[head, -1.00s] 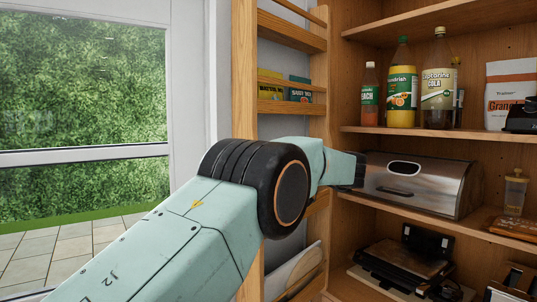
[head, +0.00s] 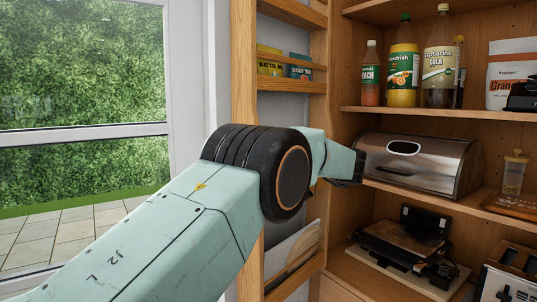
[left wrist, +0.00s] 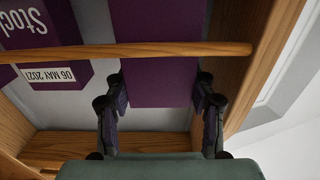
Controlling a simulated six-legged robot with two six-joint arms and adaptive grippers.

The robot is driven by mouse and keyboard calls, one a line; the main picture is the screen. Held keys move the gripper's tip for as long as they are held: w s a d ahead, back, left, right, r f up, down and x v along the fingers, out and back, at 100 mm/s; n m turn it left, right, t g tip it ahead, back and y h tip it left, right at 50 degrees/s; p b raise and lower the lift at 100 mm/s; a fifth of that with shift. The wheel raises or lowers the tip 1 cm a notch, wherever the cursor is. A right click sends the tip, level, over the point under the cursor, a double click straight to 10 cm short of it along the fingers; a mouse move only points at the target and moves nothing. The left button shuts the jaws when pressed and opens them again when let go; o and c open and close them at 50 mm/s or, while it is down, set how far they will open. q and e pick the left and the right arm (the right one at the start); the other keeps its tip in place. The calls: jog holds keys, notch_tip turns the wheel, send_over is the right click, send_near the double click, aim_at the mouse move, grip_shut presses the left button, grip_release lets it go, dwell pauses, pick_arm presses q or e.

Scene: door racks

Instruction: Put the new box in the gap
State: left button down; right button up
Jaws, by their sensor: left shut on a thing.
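A purple box (left wrist: 155,60) is between the two fingers of my left gripper (left wrist: 161,88) in the left wrist view, and the gripper is shut on it. The box passes behind a wooden rail (left wrist: 170,50) of a rack. Left of it, apart, is another purple box (left wrist: 72,73) with white "Stock" lettering and a label reading "06 MAY 2027". A strip of pale back panel shows between the two boxes. Neither purple box shows in the head view, where my left forearm reaches right past the door rack (head: 244,60) and hides part of it. My right gripper is not in view.
Yellow and green packets (head: 285,68) stand in an upper door rack. Cabinet shelves hold bottles (head: 403,65), a metal bread bin (head: 415,163), a jar (head: 514,172) and dark appliances (head: 405,245). A glass door (head: 80,100) stands at left.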

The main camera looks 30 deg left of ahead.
pick_arm(q)
jog(key=shift+s+a+f, duration=0.1)
jog(key=shift+a, duration=0.05)
jog(key=shift+d+f, duration=0.2)
jog(key=shift+f, duration=0.15)
jog(key=shift+a+f, duration=0.1)
jog(key=shift+f, duration=0.05)
jog(key=c, duration=0.7)
grip_release()
jog(key=o, duration=0.3)
jog(key=shift+w+f, duration=0.1)
jog(key=shift+w, duration=0.1)
jog(key=shift+s+d, duration=0.25)
jog(key=shift+d, duration=1.7)
jog(key=shift+s+d, duration=0.25)
jog(key=shift+d, duration=1.7)
jog(key=shift+s+d, duration=0.25)
jog(key=shift+d, duration=1.7)
